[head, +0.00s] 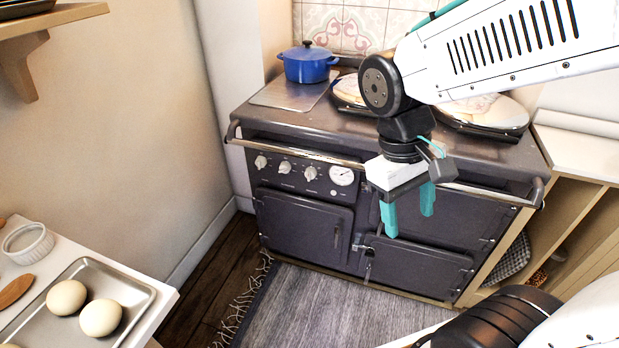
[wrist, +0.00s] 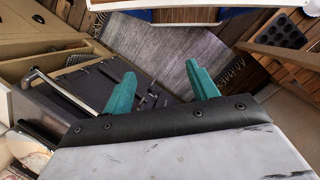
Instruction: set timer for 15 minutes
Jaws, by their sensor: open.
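A dark range cooker (head: 300,214) stands against the back wall in the head view. Its front panel carries several pale knobs (head: 285,167) and a round white dial (head: 342,175); I cannot tell which of these is the timer. My gripper (head: 408,215) hangs in front of the cooker, to the right of the dial, with its teal fingers pointing down. The fingers are apart with nothing between them. The wrist view shows both fingers (wrist: 162,95) spread above the rug and cooker front; the dial cannot be made out there.
A rail (head: 300,151) runs along the cooker's front edge. A blue pot (head: 307,65) stands on the cooker top, beside closed hotplate lids. At lower left, a counter holds a tray (head: 135,294) with two buns. A grey rug (head: 315,312) lies on the open floor.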

